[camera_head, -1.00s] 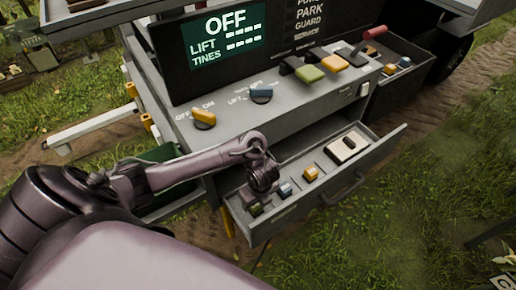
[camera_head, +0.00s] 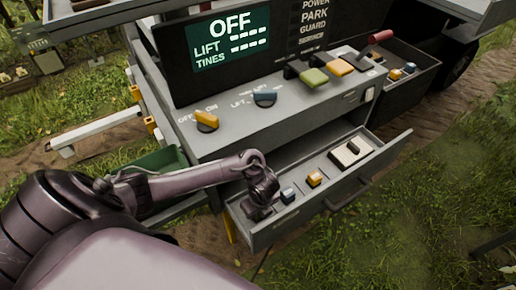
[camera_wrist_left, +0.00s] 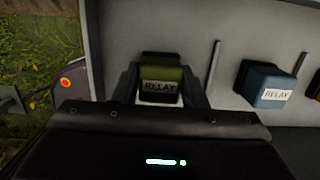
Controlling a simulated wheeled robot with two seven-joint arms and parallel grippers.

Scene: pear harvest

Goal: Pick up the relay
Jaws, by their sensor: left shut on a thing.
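A green relay (camera_wrist_left: 160,78) labelled RELAY sits between the fingers of my left gripper (camera_wrist_left: 160,92) in the left wrist view. The gripper is shut on it, inside the open lower drawer (camera_head: 262,236). In the head view my left gripper (camera_head: 262,208) is at the drawer's left end and hides the green relay. A blue relay (camera_wrist_left: 264,84) stands to its right beyond a thin divider; it also shows in the head view (camera_head: 288,195). An orange relay (camera_head: 314,179) stands further right. My right gripper is not in view.
Above the drawer is a control panel with a yellow knob (camera_head: 206,120), a blue knob (camera_head: 265,98) and levers. Grass lies in front.

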